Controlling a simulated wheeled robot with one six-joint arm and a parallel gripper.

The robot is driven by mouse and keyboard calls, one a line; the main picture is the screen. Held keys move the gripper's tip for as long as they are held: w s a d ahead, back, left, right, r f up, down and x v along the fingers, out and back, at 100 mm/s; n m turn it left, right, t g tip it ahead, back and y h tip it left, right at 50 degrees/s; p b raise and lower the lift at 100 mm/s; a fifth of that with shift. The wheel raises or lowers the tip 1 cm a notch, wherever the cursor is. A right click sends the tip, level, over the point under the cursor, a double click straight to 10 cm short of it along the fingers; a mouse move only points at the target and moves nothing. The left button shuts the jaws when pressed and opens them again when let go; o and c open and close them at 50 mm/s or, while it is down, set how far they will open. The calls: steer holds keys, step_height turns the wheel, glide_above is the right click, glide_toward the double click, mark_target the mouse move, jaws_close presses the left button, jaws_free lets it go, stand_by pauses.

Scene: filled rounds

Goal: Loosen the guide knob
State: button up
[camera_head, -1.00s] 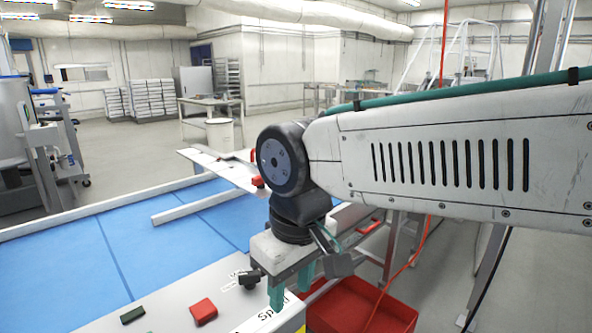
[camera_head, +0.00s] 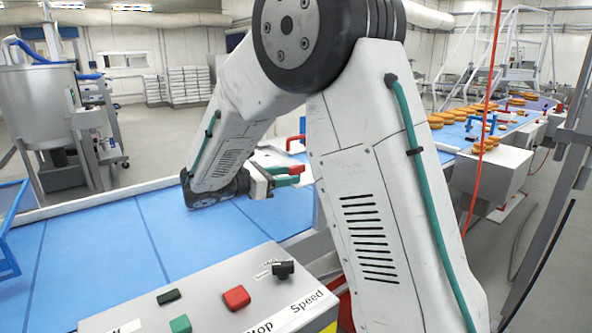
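My gripper (camera_head: 283,176) is beyond the control box, low over the right side of the blue belt, and points to the right. Teal finger parts show, with small red parts at their ends. One of these may be the guide knob; I cannot tell red knob from fingertip here, nor whether the fingers touch or grip it. A pale guide plate (camera_head: 270,158) lies just behind the gripper. A red bracket-like handle (camera_head: 294,143) stands behind it, partly hidden by my arm. My upper arm hides the guide's right side.
The control box (camera_head: 210,305) in front carries a black speed knob (camera_head: 283,269), a red button (camera_head: 236,297) and green buttons. The blue belt (camera_head: 110,245) is clear at left. Round orange-brown items (camera_head: 460,115) lie on the belt at far right. A steel vessel (camera_head: 42,100) stands at left.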

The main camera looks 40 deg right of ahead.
mark_target(296, 165)
steer(key=w+d, duration=0.1)
steer(key=d, duration=0.1)
steer(key=w+d+n+t+h, duration=0.1)
steer(key=d, duration=0.1)
steer(key=w+d+f+n, duration=0.1)
steer(key=w+d, duration=0.1)
steer(key=shift+d+f, duration=0.1)
steer(key=shift+d, duration=0.3)
jaws_close()
